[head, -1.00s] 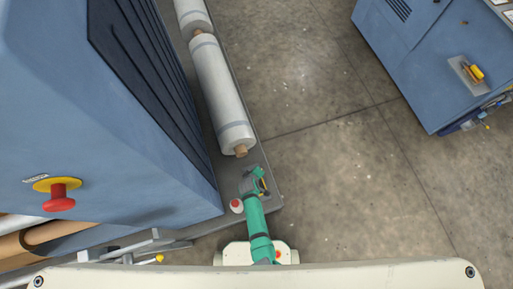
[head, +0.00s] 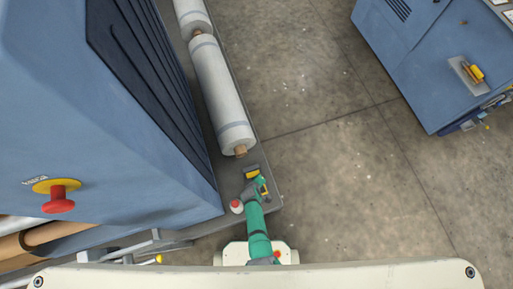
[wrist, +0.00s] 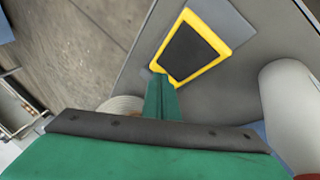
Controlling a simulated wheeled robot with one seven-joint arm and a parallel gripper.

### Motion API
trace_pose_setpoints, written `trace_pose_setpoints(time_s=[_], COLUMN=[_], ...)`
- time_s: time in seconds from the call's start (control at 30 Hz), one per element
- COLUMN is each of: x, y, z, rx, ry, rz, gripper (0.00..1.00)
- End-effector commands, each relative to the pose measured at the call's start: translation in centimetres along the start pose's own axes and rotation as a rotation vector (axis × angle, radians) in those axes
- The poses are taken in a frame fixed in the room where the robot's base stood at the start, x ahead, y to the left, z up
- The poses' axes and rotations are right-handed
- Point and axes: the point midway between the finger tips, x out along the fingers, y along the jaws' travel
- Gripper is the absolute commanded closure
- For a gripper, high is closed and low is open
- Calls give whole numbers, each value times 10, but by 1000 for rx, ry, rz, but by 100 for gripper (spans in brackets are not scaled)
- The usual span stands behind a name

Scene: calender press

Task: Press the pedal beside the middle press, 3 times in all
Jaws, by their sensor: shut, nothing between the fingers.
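The pedal (head: 250,171) is a dark pad in a yellow frame on the grey base plate, just below the near end of the wrapped roll. In the wrist view the pedal (wrist: 193,48) lies beyond my fingertips, its whole pad uncovered. My gripper (head: 264,186) is beside the pedal, a little to its lower right in the head view. In the wrist view my gripper (wrist: 160,80) is shut and empty, its green fingertips at the frame's lower corner. I cannot tell whether they touch it. The blue press (head: 130,130) stands to the left.
Wrapped rolls (head: 220,90) lie along the base plate (head: 274,203). A small white bottle with a red cap (head: 237,206) stands close to my arm. The press carries a red button (head: 58,200). Another blue machine (head: 425,70) stands at right, with open floor (head: 320,150) between.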

Motion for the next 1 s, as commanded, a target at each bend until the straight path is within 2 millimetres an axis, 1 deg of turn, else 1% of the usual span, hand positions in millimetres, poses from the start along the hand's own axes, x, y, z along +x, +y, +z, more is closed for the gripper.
trace_pose_setpoints(time_s=[0.1,0.27,1.0], x=[6,10,10], y=[-5,-8,-9], z=[4,7,6], rx=[1,0,-3], ry=[-1,0,2], rz=[-1,-1,-2], gripper=[100,100,100])
